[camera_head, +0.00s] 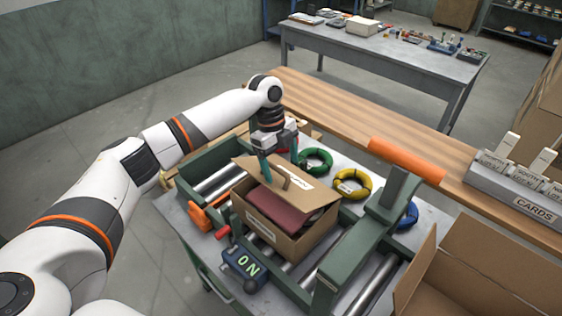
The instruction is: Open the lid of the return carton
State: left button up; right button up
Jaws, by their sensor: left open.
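The return carton (290,246) is a brown box on the roller conveyor at the middle of the head view. Its lid (318,198) stands partly raised at the back, with a brown loop handle and a white label on it. Dark red folded material (282,212) shows inside through the gap at the front. My left gripper (280,165) comes down from above at the lid's back left part, near the handle. Its teal fingers are apart with nothing seen between them. I cannot tell whether a finger touches the lid. My right gripper is out of view.
An open empty carton (480,270) and a cards holder (525,190) are at the right.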

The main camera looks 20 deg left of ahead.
pick_arm(q)
notch_tip(320, 180, up, 6)
jog(key=w+p, duration=0.1)
jog(key=p, duration=0.4)
jog(key=shift+w+d, duration=0.35)
jog(key=shift+w, duration=0.05)
dwell(0.5)
